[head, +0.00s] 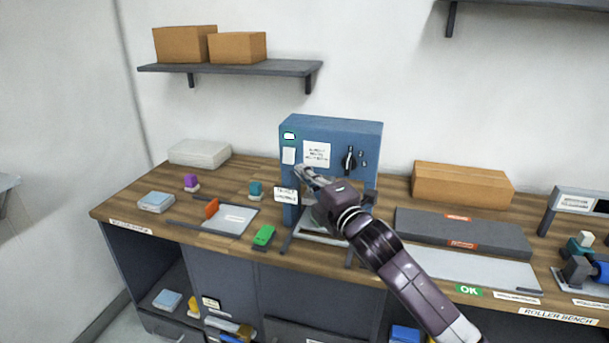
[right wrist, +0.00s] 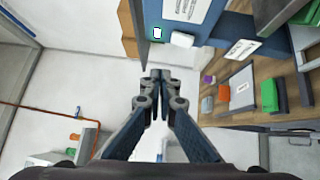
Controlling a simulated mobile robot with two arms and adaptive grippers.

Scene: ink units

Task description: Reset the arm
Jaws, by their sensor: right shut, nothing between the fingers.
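My right arm reaches in from the lower right of the head view. Its gripper (head: 309,177) is in front of the blue machine box (head: 357,136) on the bench. In the right wrist view the gripper (right wrist: 159,76) is shut, with its fingertips together and nothing between them. The blue box (right wrist: 213,29) shows past the fingers at the top of that view. My left gripper is not in view.
The wooden bench (head: 148,225) carries a tray (head: 236,219), a green block (head: 264,236), a white case (head: 200,153) and a cardboard box (head: 462,185). A shelf (head: 231,68) with two boxes hangs above. Grey fixtures stand at right.

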